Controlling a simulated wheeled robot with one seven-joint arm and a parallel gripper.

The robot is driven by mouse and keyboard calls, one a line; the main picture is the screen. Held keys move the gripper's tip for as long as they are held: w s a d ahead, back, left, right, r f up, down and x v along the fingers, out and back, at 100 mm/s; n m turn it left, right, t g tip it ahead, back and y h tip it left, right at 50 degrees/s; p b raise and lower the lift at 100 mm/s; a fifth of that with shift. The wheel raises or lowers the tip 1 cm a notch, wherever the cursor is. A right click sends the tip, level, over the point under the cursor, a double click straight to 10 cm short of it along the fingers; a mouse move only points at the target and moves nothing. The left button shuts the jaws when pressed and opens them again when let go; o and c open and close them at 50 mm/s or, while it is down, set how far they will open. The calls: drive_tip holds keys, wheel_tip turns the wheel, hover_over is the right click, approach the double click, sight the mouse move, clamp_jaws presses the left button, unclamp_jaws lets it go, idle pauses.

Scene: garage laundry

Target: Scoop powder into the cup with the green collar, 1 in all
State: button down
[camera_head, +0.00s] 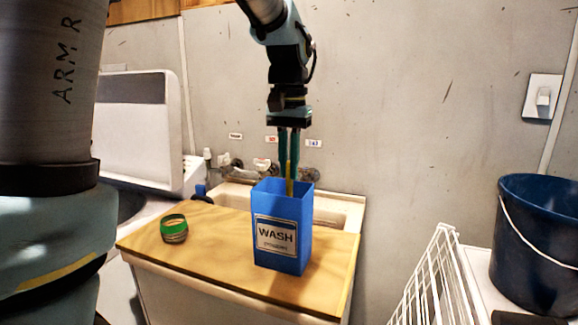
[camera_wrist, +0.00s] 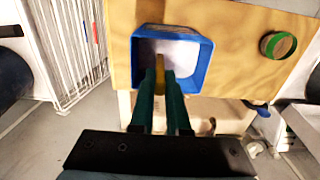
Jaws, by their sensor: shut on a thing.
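The cup with the green collar (camera_head: 174,229) stands upright on the wooden board, left of the blue WASH box (camera_head: 283,237). The cup also shows in the wrist view (camera_wrist: 278,45), at the upper right. The WASH box is open at the top, and the wrist view shows pale powder (camera_wrist: 178,52) inside its blue rim (camera_wrist: 205,66). My gripper (camera_head: 289,160) points down over the box, shut on a thin yellow handle (camera_wrist: 160,66). The handle reaches down into the box. Its lower end is hidden, so I cannot tell whether it holds powder.
The wooden board (camera_head: 215,262) lies over a sink (camera_head: 328,207) with taps behind it. A white wire rack (camera_head: 432,290) and a dark blue bucket (camera_head: 537,245) stand at the right. A white washer (camera_head: 139,130) stands at the left. The board is bare between cup and box.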

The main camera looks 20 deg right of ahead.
wheel_tip(320, 180, up, 13)
drive_tip(key=p, duration=1)
drive_tip(key=shift+p, duration=0.3)
